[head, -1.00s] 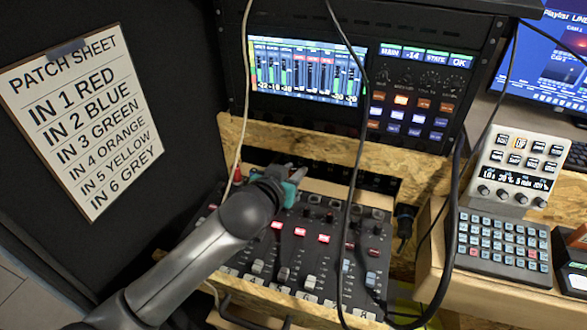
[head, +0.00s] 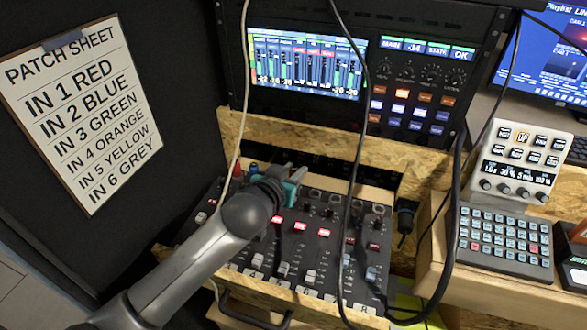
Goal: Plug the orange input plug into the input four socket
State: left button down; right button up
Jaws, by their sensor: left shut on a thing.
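My left gripper (head: 293,184) is over the back edge of the mixer (head: 330,245), with teal showing at its fingers. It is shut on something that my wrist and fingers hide. I cannot make out an orange plug. A red plug (head: 238,168) and a blue plug (head: 254,168) stand at the mixer's back left, just left of the gripper. The input sockets and their labels cannot be made out. The patch sheet (head: 85,110) on the left reads IN 4 ORANGE. My right gripper is not in view.
Dark cables hang in front of the mixer; one (head: 354,190) passes right of the gripper. A wooden rail (head: 300,140) crosses behind the mixer below the rack screen (head: 305,70). A black connector (head: 406,215) hangs at the right. A keypad (head: 503,240) stands farther right.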

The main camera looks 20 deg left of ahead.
pick_arm(q)
jog(key=shift+f, duration=0.45)
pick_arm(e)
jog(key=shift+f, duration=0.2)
pick_arm(q)
jog(key=c, duration=0.6)
grip_release()
jog(key=shift+f, duration=0.1)
jog(key=shift+s+f, duration=0.1)
jog(key=p+v, duration=0.1)
jog(key=v, duration=0.3)
jog(key=shift+s+r+p, duration=0.1)
jog(key=shift+r+p, duration=0.2)
jog(key=p+v, duration=0.2)
jog(key=v, duration=0.4)
jog(key=shift+r, duration=0.1)
jog(key=shift+v, duration=0.75)
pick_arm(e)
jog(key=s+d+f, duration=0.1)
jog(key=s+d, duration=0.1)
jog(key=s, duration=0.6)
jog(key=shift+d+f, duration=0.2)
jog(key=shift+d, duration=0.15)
